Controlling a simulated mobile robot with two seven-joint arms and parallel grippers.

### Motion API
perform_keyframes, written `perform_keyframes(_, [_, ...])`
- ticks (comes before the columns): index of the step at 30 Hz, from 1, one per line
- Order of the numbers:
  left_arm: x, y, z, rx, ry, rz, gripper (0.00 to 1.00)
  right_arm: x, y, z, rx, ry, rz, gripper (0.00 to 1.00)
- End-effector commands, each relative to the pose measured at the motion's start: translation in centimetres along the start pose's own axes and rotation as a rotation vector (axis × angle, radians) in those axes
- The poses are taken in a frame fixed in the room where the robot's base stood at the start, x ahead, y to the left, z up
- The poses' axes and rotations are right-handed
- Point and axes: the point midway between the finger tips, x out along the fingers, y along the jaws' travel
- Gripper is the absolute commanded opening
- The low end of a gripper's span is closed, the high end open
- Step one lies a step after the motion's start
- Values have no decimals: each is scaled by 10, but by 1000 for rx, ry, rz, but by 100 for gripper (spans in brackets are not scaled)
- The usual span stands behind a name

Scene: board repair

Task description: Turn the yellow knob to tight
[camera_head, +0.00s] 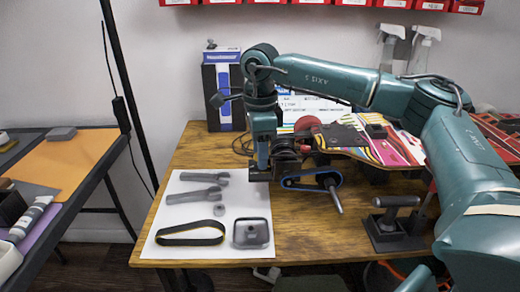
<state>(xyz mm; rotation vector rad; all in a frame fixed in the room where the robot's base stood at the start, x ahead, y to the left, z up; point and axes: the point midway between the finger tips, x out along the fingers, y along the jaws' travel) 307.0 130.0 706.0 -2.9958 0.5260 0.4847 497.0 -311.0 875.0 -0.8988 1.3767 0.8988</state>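I cannot make out a yellow knob in the head view. My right gripper (263,165) points down at the left end of a dark wheel-and-belt assembly (312,181) on the wooden table. The wrist and gripper cover that end, so a knob there could be hidden. The fingers are too small and dark to tell whether they are open or shut, or touching anything. The assembly has a blue-edged belt cover and a grey rod sticking out toward the front. A colourful skateboard deck (395,150) lies behind it. My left gripper is not in view.
A white sheet (180,214) at the table's left holds grey wrenches (204,176), a black belt (190,233) and a square grey part (250,233). A dark clamp-like stand (390,228) is at the front right. Bare wood (310,240) lies between. My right arm spans the back.

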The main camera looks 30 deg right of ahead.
Motion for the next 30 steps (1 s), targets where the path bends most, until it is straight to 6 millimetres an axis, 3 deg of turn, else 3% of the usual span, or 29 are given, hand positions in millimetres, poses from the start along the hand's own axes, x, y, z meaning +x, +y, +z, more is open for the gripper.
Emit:
perform_keyframes(15, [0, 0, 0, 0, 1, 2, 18, 0, 0, 0, 0, 0, 0, 2])
perform_keyframes(30, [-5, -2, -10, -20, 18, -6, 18, 0, 0, 0, -144, 1, 0, 2])
